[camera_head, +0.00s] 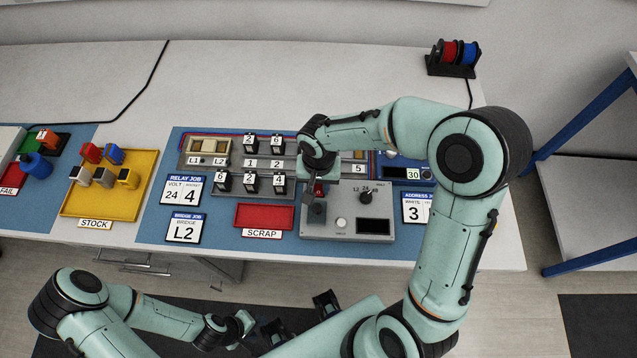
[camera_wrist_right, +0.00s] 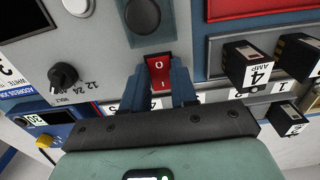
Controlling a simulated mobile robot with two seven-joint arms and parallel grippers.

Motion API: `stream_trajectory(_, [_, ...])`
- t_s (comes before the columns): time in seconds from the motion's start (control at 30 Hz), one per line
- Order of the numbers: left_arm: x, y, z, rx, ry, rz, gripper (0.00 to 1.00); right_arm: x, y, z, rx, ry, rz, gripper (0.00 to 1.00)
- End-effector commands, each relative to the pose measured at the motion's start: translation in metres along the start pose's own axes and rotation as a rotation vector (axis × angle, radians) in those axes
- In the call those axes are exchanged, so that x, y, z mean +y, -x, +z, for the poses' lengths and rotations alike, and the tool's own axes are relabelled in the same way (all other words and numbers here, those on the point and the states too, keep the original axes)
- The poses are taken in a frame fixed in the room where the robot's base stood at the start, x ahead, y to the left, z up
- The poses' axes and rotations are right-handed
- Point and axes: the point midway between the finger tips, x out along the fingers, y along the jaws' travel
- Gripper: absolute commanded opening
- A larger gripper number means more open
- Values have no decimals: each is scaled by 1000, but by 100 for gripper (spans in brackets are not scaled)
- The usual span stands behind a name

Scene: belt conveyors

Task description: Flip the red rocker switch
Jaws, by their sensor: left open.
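The red rocker switch (camera_wrist_right: 158,70), marked O and I, sits on the front of a grey control box (camera_head: 342,228). In the head view, a small part of the red switch (camera_head: 319,189) shows just below my right gripper (camera_head: 318,180). In the right wrist view, the two fingers of my right gripper (camera_wrist_right: 158,88) are apart, one on each side of the switch. I cannot tell whether they touch it. My left gripper (camera_head: 299,316) is open and empty in front of the table's front edge.
A black knob (camera_wrist_right: 63,76) and a dark round button (camera_wrist_right: 142,16) are close to the switch. A red scrap tray (camera_head: 264,216), relay blocks (camera_head: 250,162) and a yellow stock tray (camera_head: 110,200) stand to the left.

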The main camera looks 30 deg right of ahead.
Motion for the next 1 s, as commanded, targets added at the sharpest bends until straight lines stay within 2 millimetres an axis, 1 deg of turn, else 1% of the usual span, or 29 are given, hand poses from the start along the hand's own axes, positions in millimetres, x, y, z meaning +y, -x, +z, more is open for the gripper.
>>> stream_trajectory(0.17, [0, 1, 0, 1, 0, 0, 43, 0, 0, 0, -2, 0, 0, 0])
stream_trajectory(0.23, [3, 6, -2, 3, -1, 1, 43, 0, 2, -1, -19, 0, 2, 0])
stream_trajectory(0.43, [20, 41, -16, 27, -9, 9, 43, 0, 6, -7, -153, -4, 5, 0])
stream_trajectory(0.5, [26, 51, -22, 35, -12, 12, 43, -1, 6, -8, -200, -2, 5, 0])
stream_trajectory(0.57, [29, 56, -25, 39, -14, 14, 43, 0, 5, -9, -231, -2, 4, 0])
stream_trajectory(0.67, [30, 59, -27, 42, -15, 15, 43, 0, 3, -9, -255, -1, 1, 0])
stream_trajectory(0.93, [29, 56, -25, 39, -14, 14, 43, 0, 1, -8, -258, 0, -1, 0])
stream_trajectory(0.97, [29, 56, -25, 39, -14, 14, 43, 0, 1, -8, -258, 0, -1, 31])
stream_trajectory(1.0, [29, 56, -25, 39, -14, 14, 43, 0, 1, -8, -258, 0, 0, 44])
